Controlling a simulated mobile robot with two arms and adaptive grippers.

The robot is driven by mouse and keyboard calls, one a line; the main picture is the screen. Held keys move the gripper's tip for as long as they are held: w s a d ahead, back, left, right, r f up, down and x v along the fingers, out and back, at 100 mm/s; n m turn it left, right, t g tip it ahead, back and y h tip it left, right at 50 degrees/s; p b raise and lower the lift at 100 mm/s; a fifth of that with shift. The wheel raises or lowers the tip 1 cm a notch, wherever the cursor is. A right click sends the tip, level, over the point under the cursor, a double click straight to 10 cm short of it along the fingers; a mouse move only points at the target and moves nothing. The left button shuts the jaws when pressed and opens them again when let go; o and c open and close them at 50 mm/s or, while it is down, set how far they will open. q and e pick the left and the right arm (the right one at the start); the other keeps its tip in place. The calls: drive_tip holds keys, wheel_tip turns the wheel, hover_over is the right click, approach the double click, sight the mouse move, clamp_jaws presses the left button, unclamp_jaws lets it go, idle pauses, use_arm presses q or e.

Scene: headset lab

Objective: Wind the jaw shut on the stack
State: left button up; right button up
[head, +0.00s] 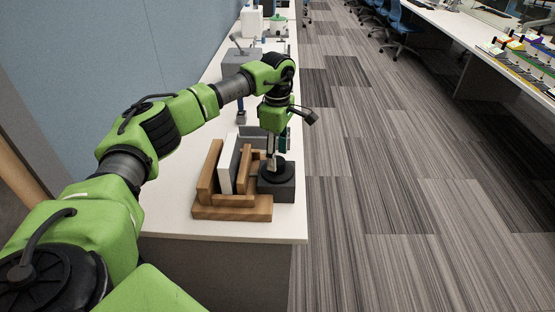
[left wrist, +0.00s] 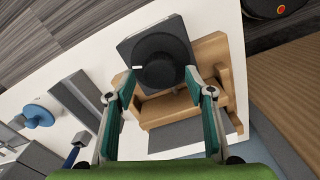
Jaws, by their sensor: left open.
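A wooden vise (head: 232,212) stands near the front edge of the white bench. A pale upright stack (head: 228,168) sits between its fixed left wall and a wooden jaw (head: 245,176). I cannot tell whether the jaw touches the stack. On the right is a dark grey block (head: 281,188) with a round black knob on top, which also shows in the left wrist view (left wrist: 163,60) with a white mark at its edge. My left gripper (head: 272,160) points down at the knob, open, its fingertips (left wrist: 160,76) at opposite sides of it. Contact is unclear. My right gripper is out of view.
The white bench (head: 185,222) runs away along a blue wall, with a grey box (head: 236,60) and other equipment farther back. Carpeted floor (head: 390,180) lies open to the right. Another bench (head: 470,38) with colourful items and blue chairs stands beyond.

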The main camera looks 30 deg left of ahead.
sight(278, 160)
use_arm(q)
wheel_tip(278, 160, up, 10)
drive_tip(key=shift+f, duration=0.2)
idle(0.5)
